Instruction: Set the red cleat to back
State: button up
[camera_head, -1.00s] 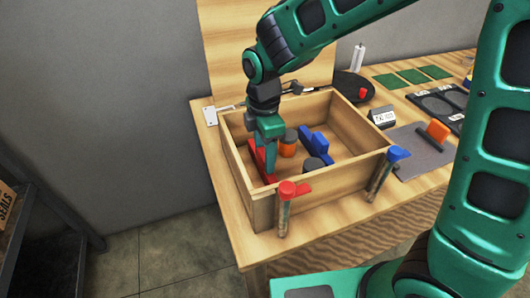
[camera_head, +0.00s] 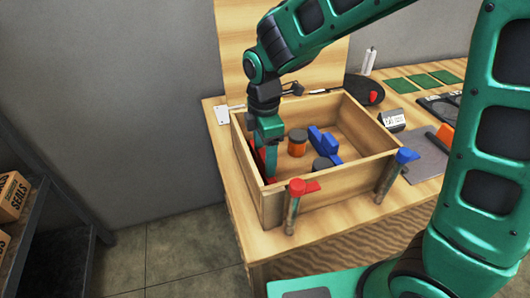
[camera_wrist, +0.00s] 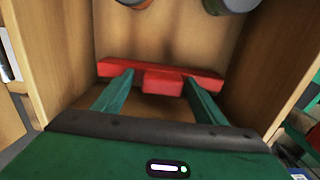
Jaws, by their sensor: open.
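The red cleat (camera_wrist: 160,72), a bar with a block at its middle, lies inside the wooden box (camera_wrist: 65,45). In the head view the cleat (camera_head: 259,156) shows by the box's left wall, partly hidden by my gripper. My gripper (camera_head: 269,168) reaches down into the left part of the box. In the wrist view the gripper (camera_wrist: 157,88) is open, with one finger on each side of the cleat's middle block; I cannot tell if they touch it. A red-topped post (camera_head: 300,188) stands at the box's front left corner.
A blue cleat (camera_head: 324,143), an orange cylinder (camera_head: 297,146) and a grey cylinder (camera_head: 323,166) are in the box. A blue-topped post (camera_head: 406,155) stands at its front right. A tall wooden board (camera_head: 238,50) stands behind.

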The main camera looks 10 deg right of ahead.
notch_tip(320, 180, up, 11)
dwell(0.5)
jog(key=shift+f, duration=0.1)
jog(key=shift+w+d+f, duration=0.1)
jog(key=shift+w, duration=0.05)
jog(key=c, duration=0.8)
jog(key=shift+w+d+f+m+g+y, duration=0.3)
jog(key=shift+w+d+f+m, duration=0.35)
jog(key=shift+m, duration=0.25)
grip_shut()
jog(key=w+d+m+g+y, duration=0.1)
jog(key=w+d+m+y, duration=0.1)
jog(key=d+m+y, duration=1)
jog(key=s+a+f+m+h, duration=0.2)
jog(key=a+f+m+h, duration=0.1)
jog(key=a+f, duration=0.4)
jog(key=shift+s+a+f+m, duration=0.3)
jog(key=shift+a+m, duration=0.3)
jog(key=shift+a, duration=0.45)
